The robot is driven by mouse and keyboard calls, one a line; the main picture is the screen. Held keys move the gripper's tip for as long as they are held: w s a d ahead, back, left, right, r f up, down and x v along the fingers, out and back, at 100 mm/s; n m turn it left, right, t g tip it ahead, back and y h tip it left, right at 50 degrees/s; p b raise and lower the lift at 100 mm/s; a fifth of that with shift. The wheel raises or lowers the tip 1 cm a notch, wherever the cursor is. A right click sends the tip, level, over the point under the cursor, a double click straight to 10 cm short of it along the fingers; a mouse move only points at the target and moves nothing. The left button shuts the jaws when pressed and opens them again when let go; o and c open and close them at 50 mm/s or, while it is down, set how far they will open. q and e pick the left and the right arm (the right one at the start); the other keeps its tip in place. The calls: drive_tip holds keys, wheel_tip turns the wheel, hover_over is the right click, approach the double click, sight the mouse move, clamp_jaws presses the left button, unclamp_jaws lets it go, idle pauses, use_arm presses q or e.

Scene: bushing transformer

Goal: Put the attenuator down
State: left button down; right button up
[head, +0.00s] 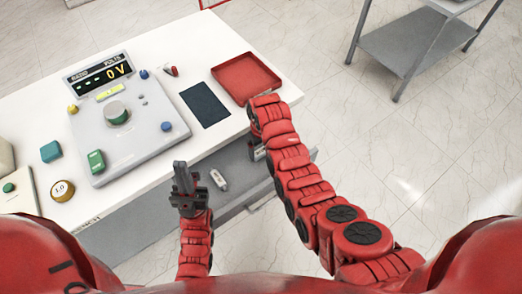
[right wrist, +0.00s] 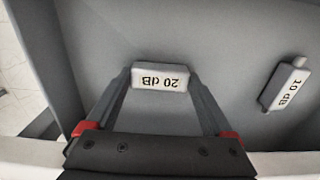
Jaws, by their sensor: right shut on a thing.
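A light grey attenuator marked "20 dB" (right wrist: 160,77) sits between the fingertips of my right gripper (right wrist: 160,84) in the right wrist view. The gripper is shut on it, over a grey surface; I cannot tell whether the attenuator touches that surface. In the head view my right arm reaches down at the table's front edge and its own links largely hide that gripper. A second attenuator, marked "10 dB" (right wrist: 286,84), lies to the right on the grey surface; it also shows in the head view (head: 219,180). My left gripper (head: 184,178) is in front of the table, apart from both attenuators.
The grey lower surface (head: 240,165) lies below the white tabletop (head: 165,45) and has a raised wall (right wrist: 45,60). On the tabletop are a meter console (head: 130,125), a dark mat (head: 206,104) and a red tray (head: 246,77). A grey cart (head: 405,42) stands at the back right.

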sight(261, 151)
drive_tip(key=shift+r, duration=0.1)
drive_tip(key=shift+w+f, duration=0.1)
drive_tip(key=shift+f, duration=0.1)
drive_tip(key=o, duration=1.1)
drive_tip(key=shift+o, duration=0.2)
drive_tip(key=shift+r, duration=0.15)
wheel_tip(261, 151, up, 12)
drive_tip(key=p, duration=0.5)
